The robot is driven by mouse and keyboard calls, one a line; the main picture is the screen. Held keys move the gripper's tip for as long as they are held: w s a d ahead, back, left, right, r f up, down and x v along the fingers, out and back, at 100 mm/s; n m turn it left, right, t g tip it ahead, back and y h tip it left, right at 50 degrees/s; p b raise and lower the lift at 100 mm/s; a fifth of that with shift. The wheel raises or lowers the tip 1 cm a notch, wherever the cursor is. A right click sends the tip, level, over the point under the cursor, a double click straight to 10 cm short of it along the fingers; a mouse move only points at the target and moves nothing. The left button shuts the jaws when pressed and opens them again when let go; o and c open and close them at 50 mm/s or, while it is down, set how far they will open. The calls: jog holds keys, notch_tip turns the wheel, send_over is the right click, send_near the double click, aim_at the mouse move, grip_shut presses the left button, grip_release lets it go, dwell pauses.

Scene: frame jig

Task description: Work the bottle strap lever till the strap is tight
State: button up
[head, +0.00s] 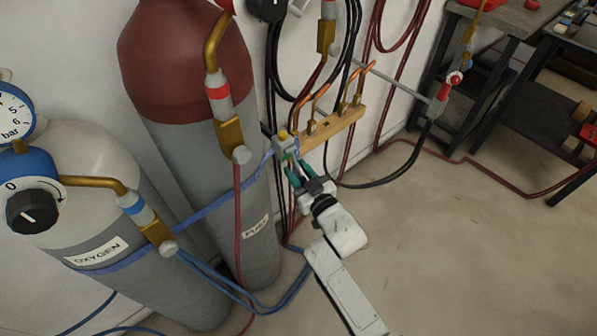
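A blue strap (212,208) runs around the grey fuel bottle (207,155) with a dark red top and the white-and-grey oxygen bottle (92,160). It reaches a small grey buckle (286,145) with a yellow top and a green spot, to the right of the fuel bottle. The strap lies close to the bottles where it shows; its tension cannot be told. My gripper (297,170) has teal fingers, close below the buckle, pointing up at it. A gap shows between the fingers, but whether they hold the lever there is too small to tell.
A wooden block (335,128) with copper pipes sits on the wall just behind my gripper. A red hose (238,225) and blue hoses (235,290) hang and lie near the bottles. A dark-legged bench (500,18) stands upper right. The floor at right is mostly clear.

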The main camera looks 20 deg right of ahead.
jog(key=c, duration=0.6)
grip_shut()
jog(key=shift+f, duration=0.15)
